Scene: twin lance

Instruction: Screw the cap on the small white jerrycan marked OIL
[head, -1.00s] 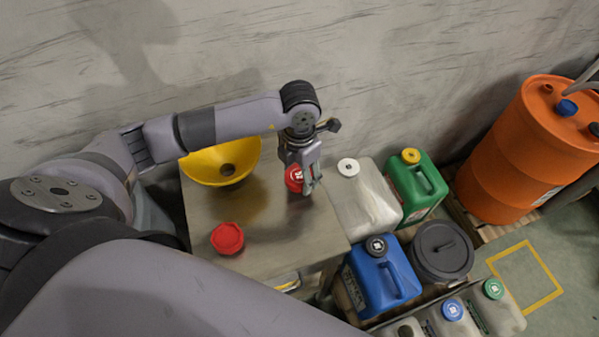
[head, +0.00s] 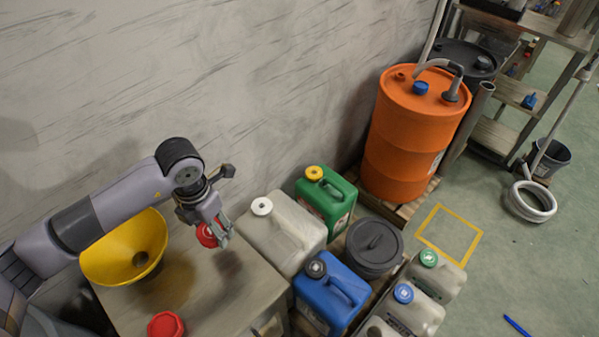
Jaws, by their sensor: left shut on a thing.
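My left gripper (head: 222,236) is shut on a red screw cap (head: 206,236). It holds the cap above the steel table (head: 205,292), near its right side, with a shadow on the top below. Small whitish jerrycans stand in a row at the bottom right. One has a blue cap (head: 403,293), one a green cap (head: 428,258), and the nearest (head: 376,328) is cut by the picture's lower edge. The OIL marking cannot be read, so I cannot tell which one it is. My right gripper is out of view.
A yellow funnel (head: 103,257) and another red cap (head: 165,325) are on the table. Right of it stand a large white can (head: 285,235), a green can (head: 325,196), a blue can (head: 327,300) and a dark bucket (head: 374,248). An orange drum (head: 405,135) stands behind. Floor at right is mostly clear.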

